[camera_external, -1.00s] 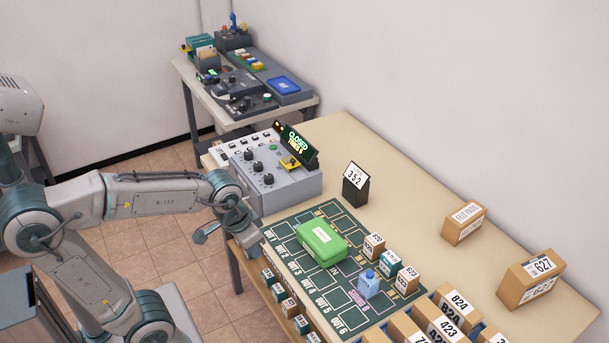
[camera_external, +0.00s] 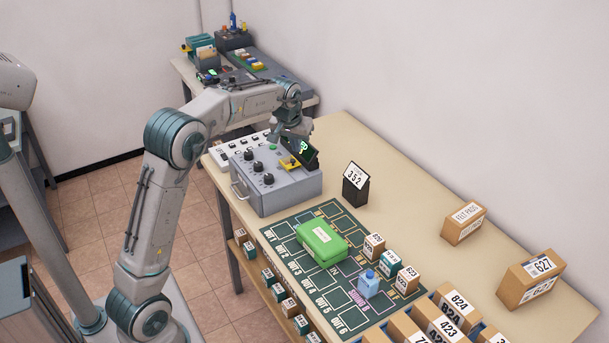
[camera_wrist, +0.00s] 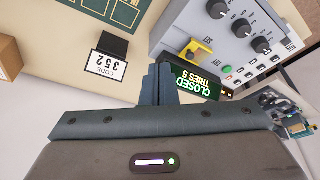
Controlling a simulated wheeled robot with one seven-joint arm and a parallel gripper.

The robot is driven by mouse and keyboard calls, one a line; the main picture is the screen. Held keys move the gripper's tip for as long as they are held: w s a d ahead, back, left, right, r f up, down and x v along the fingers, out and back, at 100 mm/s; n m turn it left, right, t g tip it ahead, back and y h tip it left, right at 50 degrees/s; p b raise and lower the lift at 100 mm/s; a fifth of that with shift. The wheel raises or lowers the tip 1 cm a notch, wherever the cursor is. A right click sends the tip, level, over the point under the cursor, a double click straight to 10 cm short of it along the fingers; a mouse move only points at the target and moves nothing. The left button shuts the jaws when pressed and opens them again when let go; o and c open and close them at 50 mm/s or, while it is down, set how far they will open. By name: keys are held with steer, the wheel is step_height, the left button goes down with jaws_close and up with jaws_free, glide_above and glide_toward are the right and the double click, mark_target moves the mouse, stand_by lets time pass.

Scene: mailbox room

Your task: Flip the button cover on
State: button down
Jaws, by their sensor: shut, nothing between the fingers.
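The yellow button cover (camera_external: 289,162) sits on the top right of the grey control box (camera_external: 290,190), in front of the dark display. In the wrist view the yellow cover (camera_wrist: 194,48) shows above and to the right of the fingertips, apart from them. I cannot tell for sure whether it is up or down. My gripper (camera_external: 284,139) is above the back of the control box, close to the display. In the wrist view its fingers (camera_wrist: 157,80) are together and empty, just left of the display (camera_wrist: 196,82), which reads CLOSED, TRIES 5. In the external view my gripper partly hides the display.
The box also carries dark knobs (camera_wrist: 239,28) and a green button (camera_wrist: 227,69). A CODE 352 sign (camera_wrist: 106,64) stands on the table. A green case (camera_external: 321,238) lies on the dark mat. The table's right side (camera_external: 395,165) has bare room.

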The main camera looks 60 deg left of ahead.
steer(key=n+p, duration=0.1)
steer(key=n, duration=0.1)
glide_above(302, 175)
steer(key=s+a, duration=0.2)
steer(key=a, duration=0.1)
step_height(302, 175, down, 3)
steer(key=shift+s+r+y, duration=0.15)
steer(key=shift+r+y, duration=0.05)
steer(key=shift+y, duration=0.1)
steer(key=shift+f, duration=0.15)
steer(key=p+x, duration=0.2)
steer(key=x, duration=0.7)
steer(key=shift+a+f+p, duration=0.15)
steer(key=shift+f+p, duration=0.2)
steer(key=d+b, duration=0.3)
steer(key=d, duration=0.2)
steer(key=shift+d, duration=0.2)
